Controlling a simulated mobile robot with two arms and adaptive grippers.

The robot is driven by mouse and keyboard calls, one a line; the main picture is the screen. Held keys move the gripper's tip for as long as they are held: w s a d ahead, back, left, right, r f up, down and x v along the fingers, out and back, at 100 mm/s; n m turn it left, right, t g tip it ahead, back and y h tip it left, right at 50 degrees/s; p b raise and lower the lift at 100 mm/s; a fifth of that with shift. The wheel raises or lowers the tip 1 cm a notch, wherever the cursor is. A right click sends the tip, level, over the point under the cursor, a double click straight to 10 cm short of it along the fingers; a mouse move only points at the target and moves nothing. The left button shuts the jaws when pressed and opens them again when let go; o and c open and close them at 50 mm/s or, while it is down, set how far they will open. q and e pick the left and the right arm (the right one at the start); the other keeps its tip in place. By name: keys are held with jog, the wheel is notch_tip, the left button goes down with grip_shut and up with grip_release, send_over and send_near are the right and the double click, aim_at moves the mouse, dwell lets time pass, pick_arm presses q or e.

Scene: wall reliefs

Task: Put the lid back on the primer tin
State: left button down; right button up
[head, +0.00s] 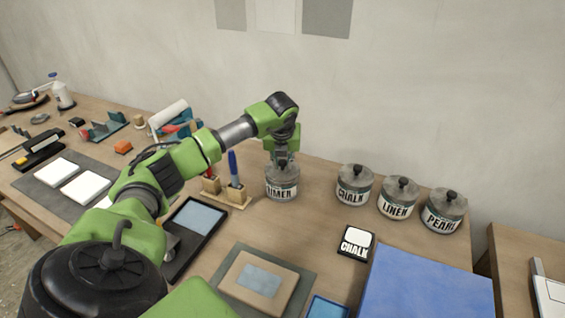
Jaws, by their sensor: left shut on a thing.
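The primer tin (283,189) is a grey metal tin with a pale label in dark letters, small and hard to read. It stands upright on the bench, left of the other tins. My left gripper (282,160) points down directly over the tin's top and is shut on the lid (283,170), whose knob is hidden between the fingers. The lid lies level at the tin's mouth. I cannot tell whether it is fully seated or a hair above the rim. My right gripper is not in view.
A wooden pen holder (232,196) stands close left of the primer tin. A CHALK card (356,243) and a blue board (428,285) lie in front.

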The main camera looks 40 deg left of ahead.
pick_arm(q)
jog(key=c, duration=1.8)
grip_release()
jog(key=shift+o, duration=0.5)
jog(key=o, duration=0.4)
jog(key=shift+r, duration=0.15)
